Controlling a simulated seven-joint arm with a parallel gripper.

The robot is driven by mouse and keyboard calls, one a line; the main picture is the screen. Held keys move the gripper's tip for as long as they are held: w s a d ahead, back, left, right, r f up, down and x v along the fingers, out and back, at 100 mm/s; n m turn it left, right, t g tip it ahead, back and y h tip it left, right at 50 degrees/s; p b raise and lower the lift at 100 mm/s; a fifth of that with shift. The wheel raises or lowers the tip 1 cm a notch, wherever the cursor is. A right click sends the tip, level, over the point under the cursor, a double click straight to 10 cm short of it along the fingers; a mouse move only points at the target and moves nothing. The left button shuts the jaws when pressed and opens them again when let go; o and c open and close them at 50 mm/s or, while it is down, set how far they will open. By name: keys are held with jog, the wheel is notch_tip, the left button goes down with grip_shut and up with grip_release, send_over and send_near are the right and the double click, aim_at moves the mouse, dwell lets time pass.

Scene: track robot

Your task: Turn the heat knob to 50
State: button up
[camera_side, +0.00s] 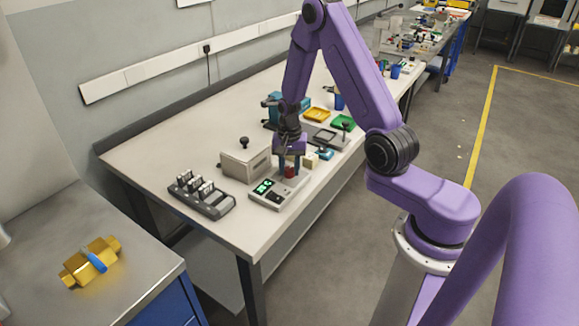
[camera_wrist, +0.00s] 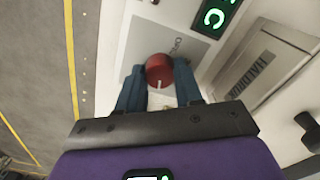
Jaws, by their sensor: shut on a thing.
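The heat knob (camera_wrist: 159,70) is a round red knob with a white pointer line, on the light top of a control unit. It also shows small in the side view (camera_side: 290,172). My gripper (camera_wrist: 159,78) is at the knob, its two blue fingers on either side of it, shut on it. The control unit (camera_side: 277,200) has a display (camera_side: 264,186) with green lit digits. In the wrist view the display (camera_wrist: 215,14) is cut off at the top edge, so I cannot read the full value.
A beige box with a black knob (camera_side: 245,162) stands just behind the control unit. A dark rack (camera_side: 201,195) holding several pieces lies left of it. Yellow (camera_side: 317,115) and green (camera_side: 342,122) trays lie farther back. The bench's front left is clear.

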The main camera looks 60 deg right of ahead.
aim_at(290, 169)
dwell(0.5)
jog(key=o, duration=1)
jog(key=shift+o, duration=0.2)
notch_tip(290, 169, up, 18)
jog(key=shift+f, duration=0.25)
